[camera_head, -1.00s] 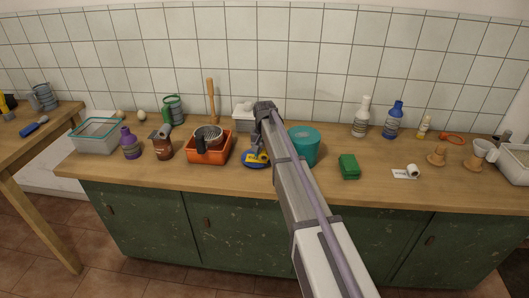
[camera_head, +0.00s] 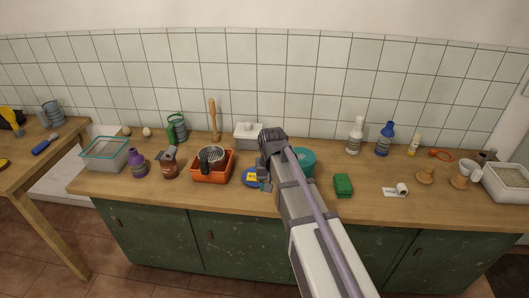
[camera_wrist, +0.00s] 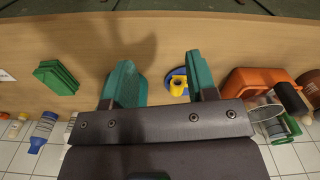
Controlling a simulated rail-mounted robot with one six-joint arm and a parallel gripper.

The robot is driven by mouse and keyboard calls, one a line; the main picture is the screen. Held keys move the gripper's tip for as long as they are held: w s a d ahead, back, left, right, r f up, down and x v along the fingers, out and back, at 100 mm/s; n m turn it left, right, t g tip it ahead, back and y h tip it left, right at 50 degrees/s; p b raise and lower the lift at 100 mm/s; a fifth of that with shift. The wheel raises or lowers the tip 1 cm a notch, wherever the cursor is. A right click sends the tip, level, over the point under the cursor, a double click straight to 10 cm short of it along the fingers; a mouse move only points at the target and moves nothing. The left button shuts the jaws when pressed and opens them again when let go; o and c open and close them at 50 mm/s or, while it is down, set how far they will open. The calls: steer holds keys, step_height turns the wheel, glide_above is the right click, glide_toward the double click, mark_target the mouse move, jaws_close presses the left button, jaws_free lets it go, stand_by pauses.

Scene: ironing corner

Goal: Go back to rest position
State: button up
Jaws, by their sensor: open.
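My gripper (camera_wrist: 163,82) shows in the wrist view with two teal fingers spread apart. Nothing is held between them. Below and beyond the fingers is the wooden counter (camera_wrist: 180,35). A blue and yellow item (camera_wrist: 178,84) lies on the counter beside the right finger and is partly covered by it. The blue and yellow item (camera_head: 251,178) lies just left of the arm there.
An orange bin (camera_head: 212,172) holding a metal strainer stands left of the arm. A white lidded box (camera_head: 248,135) is behind. A green block (camera_head: 343,184) lies to the right. Several bottles stand along the back right. The counter's front edge is mostly clear.

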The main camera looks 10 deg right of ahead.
steer(key=s+a+n, duration=0.1)
steer(key=s, duration=1.5)
steer(key=shift+n, duration=0.4)
